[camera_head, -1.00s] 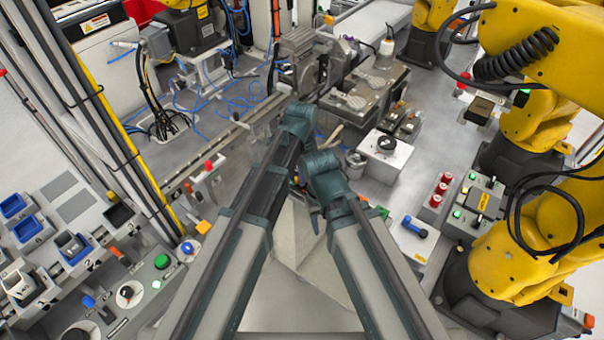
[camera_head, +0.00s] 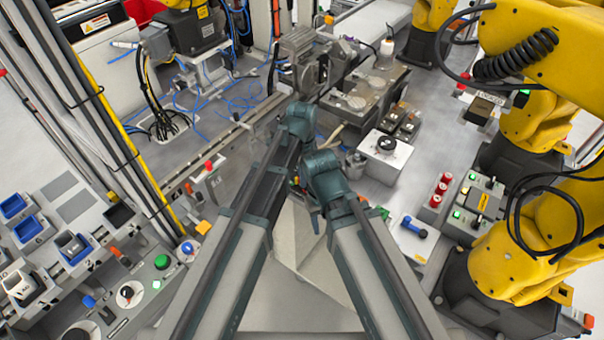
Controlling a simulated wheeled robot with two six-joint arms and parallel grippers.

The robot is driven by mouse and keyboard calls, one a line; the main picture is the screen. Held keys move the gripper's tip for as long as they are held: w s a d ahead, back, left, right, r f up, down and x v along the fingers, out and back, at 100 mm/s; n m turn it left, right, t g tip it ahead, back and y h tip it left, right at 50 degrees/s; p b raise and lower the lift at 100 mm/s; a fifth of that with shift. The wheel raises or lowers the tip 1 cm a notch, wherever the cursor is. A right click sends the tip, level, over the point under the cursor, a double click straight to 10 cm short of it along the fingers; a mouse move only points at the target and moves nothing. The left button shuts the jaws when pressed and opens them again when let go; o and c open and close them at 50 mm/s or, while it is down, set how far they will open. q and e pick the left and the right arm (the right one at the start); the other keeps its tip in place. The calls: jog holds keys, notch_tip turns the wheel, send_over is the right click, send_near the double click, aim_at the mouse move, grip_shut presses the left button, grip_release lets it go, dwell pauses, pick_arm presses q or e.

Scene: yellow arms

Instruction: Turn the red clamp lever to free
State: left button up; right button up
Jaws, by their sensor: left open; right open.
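A small red-topped lever (camera_head: 208,165) stands on a grey bracket at the near side of the long rail, left of my arms; it looks like the red clamp lever. It is small, so its exact setting cannot be read. My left gripper (camera_head: 300,119) is at the far end of the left arm, right of and higher in the picture than the lever. My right gripper (camera_head: 323,167) is lower and further right. Both are open and apart from the lever; their fingers are largely hidden by my own dark green joints.
A control panel with blue bins (camera_head: 28,228) and a green button (camera_head: 162,262) is at the lower left. A white box with a black knob (camera_head: 387,144) stands right of my arms. A yellow robot arm (camera_head: 535,235) fills the right side. A yellow-edged post (camera_head: 105,105) rises at the left.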

pick_arm(q)
notch_tip(320, 180, up, 14)
jog(key=p, duration=1.3)
jog(key=shift+f, duration=0.15)
jog(key=s+a+n, duration=0.6)
jog(key=a+n, duration=0.2)
jog(key=a, duration=0.1)
jog(key=s+a+n, duration=0.5)
jog(key=a+n, duration=0.3)
jog(key=n, duration=0.1)
jog(key=s+d+f+m+b, duration=0.2)
jog(key=s+d+f+b, duration=0.1)
jog(key=d+f, duration=0.1)
jog(key=s+d+f+m+y+b, duration=0.1)
jog(key=s+d+f+m+b, duration=0.1)
jog(key=d, duration=0.5)
jog(key=shift+s+f+b, duration=0.45)
jog(key=shift+f+b, duration=0.4)
jog(key=shift+b, duration=0.35)
